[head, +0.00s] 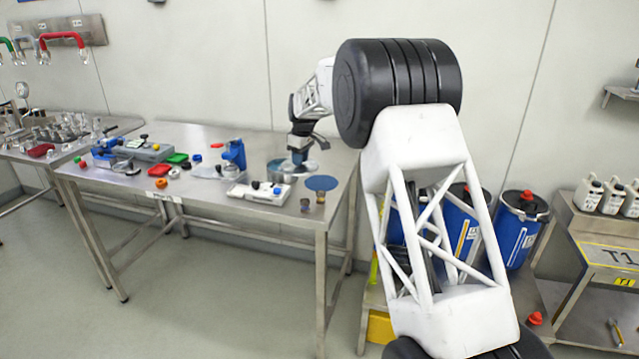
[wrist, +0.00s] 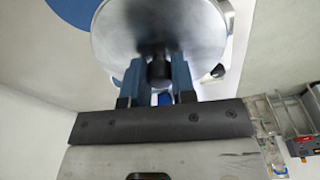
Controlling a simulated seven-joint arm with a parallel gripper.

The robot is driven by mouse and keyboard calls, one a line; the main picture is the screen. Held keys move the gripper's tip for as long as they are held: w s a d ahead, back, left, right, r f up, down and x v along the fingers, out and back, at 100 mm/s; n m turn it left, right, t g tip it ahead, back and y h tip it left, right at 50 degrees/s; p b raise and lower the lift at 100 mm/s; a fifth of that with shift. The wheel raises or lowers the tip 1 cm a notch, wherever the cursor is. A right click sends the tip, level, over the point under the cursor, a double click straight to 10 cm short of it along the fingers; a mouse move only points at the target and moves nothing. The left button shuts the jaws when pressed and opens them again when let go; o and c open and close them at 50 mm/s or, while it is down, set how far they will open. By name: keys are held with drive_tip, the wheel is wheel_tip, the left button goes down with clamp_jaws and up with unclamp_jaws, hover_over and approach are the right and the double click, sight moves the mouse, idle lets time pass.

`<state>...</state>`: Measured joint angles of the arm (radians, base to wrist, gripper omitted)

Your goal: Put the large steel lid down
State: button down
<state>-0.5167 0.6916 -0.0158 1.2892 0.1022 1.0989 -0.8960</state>
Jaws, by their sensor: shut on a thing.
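The large steel lid (wrist: 125,25) is a round, shiny grey disc that fills the top middle of the wrist view. Its dark knob (wrist: 160,72) sits between the two blue fingers of my gripper (wrist: 155,82), which is shut on it. In the head view my gripper (head: 299,158) points down over the right part of the steel table, with the lid (head: 279,168) under it. The lid looks roughly level and close to the tabletop. I cannot tell whether it touches. A flat blue disc (head: 322,183) lies just to its right, and also shows in the wrist view (wrist: 70,10).
The steel table (head: 225,215) has a white-grey device (head: 259,193) and small brass-coloured pieces (head: 305,204) in front of the lid. A blue stand (head: 234,155) is left of it, with red and green items further left. Blue drums (head: 521,228) stand right of the table.

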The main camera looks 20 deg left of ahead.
hover_over(320, 183)
drive_tip(key=shift+w+d+f, duration=0.1)
drive_tip(key=shift+d+f, duration=0.05)
drive_tip(key=shift+d, duration=0.1)
drive_tip(key=shift+f, duration=0.1)
drive_tip(key=shift+f, duration=3.05)
drive_tip(key=shift+f, duration=1.85)
drive_tip(key=shift+f, duration=0.15)
drive_tip(key=c, duration=0.9)
unclamp_jaws()
drive_tip(key=shift+c, duration=0.2)
